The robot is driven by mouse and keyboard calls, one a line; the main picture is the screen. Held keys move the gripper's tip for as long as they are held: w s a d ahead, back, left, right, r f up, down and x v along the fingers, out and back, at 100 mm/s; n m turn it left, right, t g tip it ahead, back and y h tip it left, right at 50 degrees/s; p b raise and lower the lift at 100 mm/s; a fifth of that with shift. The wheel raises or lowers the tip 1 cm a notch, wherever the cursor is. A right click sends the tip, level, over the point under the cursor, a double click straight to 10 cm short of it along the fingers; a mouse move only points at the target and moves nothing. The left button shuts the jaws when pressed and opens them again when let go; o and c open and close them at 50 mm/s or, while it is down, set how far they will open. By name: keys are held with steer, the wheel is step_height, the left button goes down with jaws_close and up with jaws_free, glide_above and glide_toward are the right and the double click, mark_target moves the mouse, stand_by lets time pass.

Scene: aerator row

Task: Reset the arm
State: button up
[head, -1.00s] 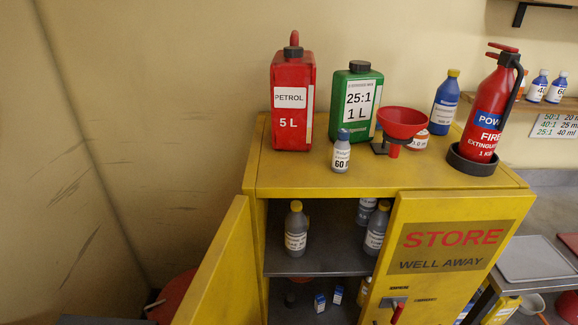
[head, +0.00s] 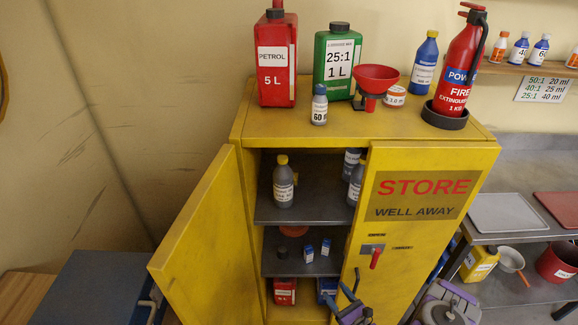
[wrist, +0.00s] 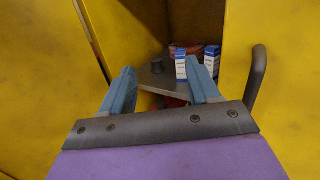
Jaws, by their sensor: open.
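My gripper (wrist: 160,72) is open and empty in the wrist view, its two blue fingers apart and pointing into the yellow cabinet (wrist: 225,25). In the head view my gripper (head: 342,285) is low in front of the cabinet opening, beside the right door (head: 405,255). Two small white-and-blue boxes (wrist: 198,64) on a shelf show beyond the fingers, and I see no contact with them. The same boxes (head: 317,250) stand on the lower shelf in the head view.
The cabinet's left door (head: 205,235) stands wide open. On top stand a petrol can (head: 277,60), a green can (head: 337,65), a red funnel (head: 376,76) and a fire extinguisher (head: 462,65). A bench (head: 480,240) is right.

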steer(key=a+r+n+g+y, duration=0.3)
steer(key=a+r+n+y, duration=0.15)
steer(key=r, duration=0.45)
steer(key=a+r+n+g+y, duration=0.4)
steer(key=a+r, duration=0.1)
steer(key=r, duration=0.4)
steer(key=s+a+r+n+g, duration=0.4)
steer(key=s+r+n+g, duration=0.1)
steer(key=r+g, duration=0.15)
steer(key=s+a+r+n+g, duration=0.4)
steer(key=s+r+n+g, duration=0.1)
steer(key=r+n, duration=0.15)
steer(key=s+d+r+n+g+h, duration=0.1)
steer(key=s+r+n+g+h, duration=0.15)
steer(key=s+h, duration=0.4)
steer(key=s+d+r+n+g+h, duration=0.2)
steer(key=s+r+n+h, duration=0.15)
steer(key=s, duration=0.55)
steer(key=s+d+r+n+t+h, duration=0.3)
steer(key=s+d+h, duration=0.5)
steer(key=d, duration=0.3)
steer(key=shift+d+r+n+t, duration=0.35)
steer(key=shift+r+t, duration=0.25)
steer(key=shift+t, duration=0.4)
